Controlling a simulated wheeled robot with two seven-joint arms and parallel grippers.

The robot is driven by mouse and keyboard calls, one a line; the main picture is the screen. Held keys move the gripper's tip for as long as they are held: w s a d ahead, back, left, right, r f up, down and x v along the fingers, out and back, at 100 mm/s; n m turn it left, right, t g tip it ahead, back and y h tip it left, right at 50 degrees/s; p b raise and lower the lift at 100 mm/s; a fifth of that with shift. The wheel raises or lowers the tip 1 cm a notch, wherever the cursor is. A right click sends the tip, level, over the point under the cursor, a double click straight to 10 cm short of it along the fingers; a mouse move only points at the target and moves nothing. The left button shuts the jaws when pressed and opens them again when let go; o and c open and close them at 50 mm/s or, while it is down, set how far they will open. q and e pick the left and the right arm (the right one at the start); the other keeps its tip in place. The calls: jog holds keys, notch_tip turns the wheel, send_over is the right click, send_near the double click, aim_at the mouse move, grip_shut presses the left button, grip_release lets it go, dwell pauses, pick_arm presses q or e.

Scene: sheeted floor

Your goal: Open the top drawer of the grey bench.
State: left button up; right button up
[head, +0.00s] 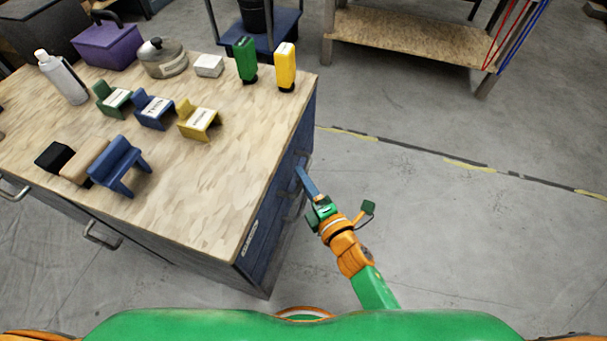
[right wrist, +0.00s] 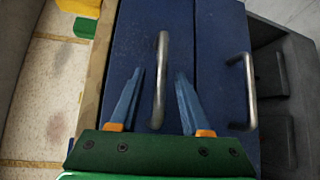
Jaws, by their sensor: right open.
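The grey bench (head: 215,215) has a pale wooden top and blue drawer fronts on its right side. In the right wrist view the top drawer (right wrist: 200,30) is the blue front nearest the wooden edge, and it looks shut. Its silver bar handle (right wrist: 161,75) lies between the two blue fingers of my right gripper (right wrist: 155,80). The fingers are open, one on each side of the handle, with gaps showing. In the head view my right gripper (head: 302,174) reaches the bench's blue side. My left gripper is not in view.
A second drawer handle (right wrist: 249,90) is to the right in the wrist view. The bench top holds a purple box (head: 107,45), a pot (head: 162,60), a white bottle (head: 63,78), a blue chair-shaped item (head: 120,166) and several others. The floor right of the bench is clear.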

jog(key=shift+w+a+f, duration=0.15)
jog(key=shift+w+a, duration=0.15)
jog(key=shift+w, duration=0.35)
grip_shut()
dwell(1.0)
